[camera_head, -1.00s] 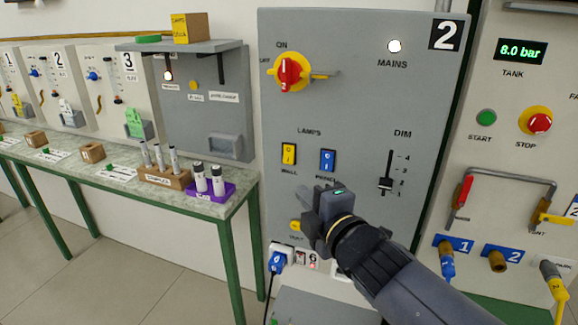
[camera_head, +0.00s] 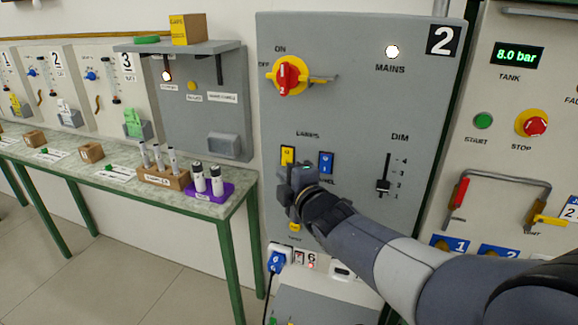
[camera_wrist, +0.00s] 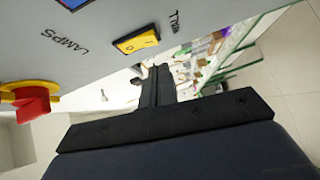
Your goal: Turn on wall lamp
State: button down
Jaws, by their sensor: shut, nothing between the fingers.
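The yellow lamp switch (camera_head: 287,156) is on the grey panel 2, under the word LAMPS and left of a blue switch (camera_head: 326,162). The label below it, readable as WALL earlier, is hidden by my gripper in the head view. My gripper (camera_head: 285,183) is shut and empty, just below the yellow switch. In the wrist view the yellow switch (camera_wrist: 137,39) is close beside my shut fingertips (camera_wrist: 155,72). I cannot tell whether they touch the panel. No wall lamp that I can identify is in view.
A red and yellow rotary switch (camera_head: 288,75) is above, and a lit MAINS light (camera_head: 392,51) is at the upper right. A DIM slider (camera_head: 383,186) is right of the switches. A green-legged table (camera_head: 120,184) with vials and blocks stands left.

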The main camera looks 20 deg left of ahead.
aim_at(283, 164)
jog(key=shift+w+d+f+p, duration=0.15)
jog(key=shift+w+p, duration=0.3)
jog(key=shift+w, duration=0.85)
jog(key=shift+w+b, duration=0.2)
jog(key=shift+b, duration=0.85)
jog(key=shift+f, duration=0.1)
